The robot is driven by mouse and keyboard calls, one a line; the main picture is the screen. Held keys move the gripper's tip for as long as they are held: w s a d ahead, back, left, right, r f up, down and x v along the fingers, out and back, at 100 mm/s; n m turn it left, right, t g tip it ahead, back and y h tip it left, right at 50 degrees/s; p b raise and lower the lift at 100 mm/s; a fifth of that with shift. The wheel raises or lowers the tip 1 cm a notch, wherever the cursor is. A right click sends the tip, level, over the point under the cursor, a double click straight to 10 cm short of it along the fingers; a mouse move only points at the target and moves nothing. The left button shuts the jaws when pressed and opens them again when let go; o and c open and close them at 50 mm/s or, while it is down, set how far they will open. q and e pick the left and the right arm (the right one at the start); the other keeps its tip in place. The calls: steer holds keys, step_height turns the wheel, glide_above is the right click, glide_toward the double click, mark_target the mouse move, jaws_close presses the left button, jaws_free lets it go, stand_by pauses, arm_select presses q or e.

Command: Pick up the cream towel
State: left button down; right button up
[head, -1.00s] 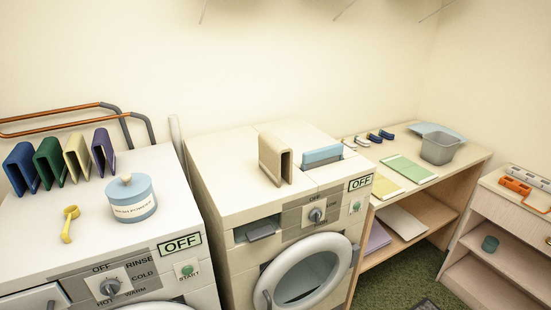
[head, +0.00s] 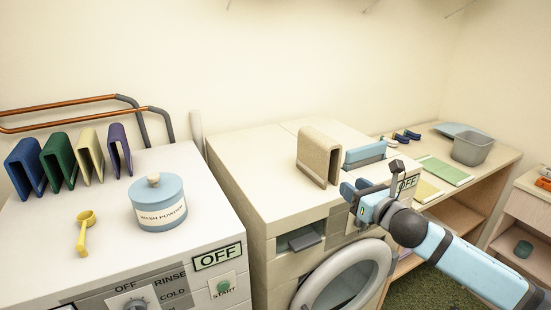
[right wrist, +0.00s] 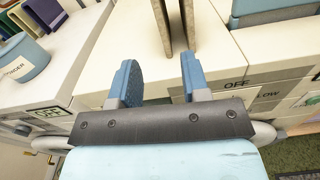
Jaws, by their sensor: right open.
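The cream towel (head: 318,157) stands folded as an upside-down U on top of the middle machine. Its two hanging sides (right wrist: 161,25) show at the top of the right wrist view. My right gripper (head: 356,187) is in front of the towel, to its right and apart from it. In the right wrist view the gripper (right wrist: 157,75) is open and empty, with the towel's lower ends just beyond the gap between the fingers. My left gripper is not in view.
A blue block-like item (head: 366,153) stands close to the right of the towel. The left machine holds a wash powder jar (head: 158,203), a yellow scoop (head: 84,230) and several folded towels (head: 58,161). A grey bin (head: 472,148) stands on the wooden table at right.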

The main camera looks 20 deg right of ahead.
mark_target(328, 164)
steer(key=shift+n, duration=0.4)
steer(key=w, duration=0.2)
steer(key=w+p, duration=0.1)
steer(key=w, duration=0.2)
steer(key=w+r, duration=0.1)
steer(key=w, duration=0.2)
steer(key=shift+a+r, duration=0.1)
steer(key=shift+a, duration=0.15)
steer(key=shift+w+a+p, duration=0.15)
steer(key=shift+w+p, duration=0.25)
steer(key=shift+w, duration=1.15)
steer(key=shift+w+a+p, duration=0.15)
steer(key=shift+w+p, duration=0.2)
steer(key=shift+w, duration=1.15)
jaws_close()
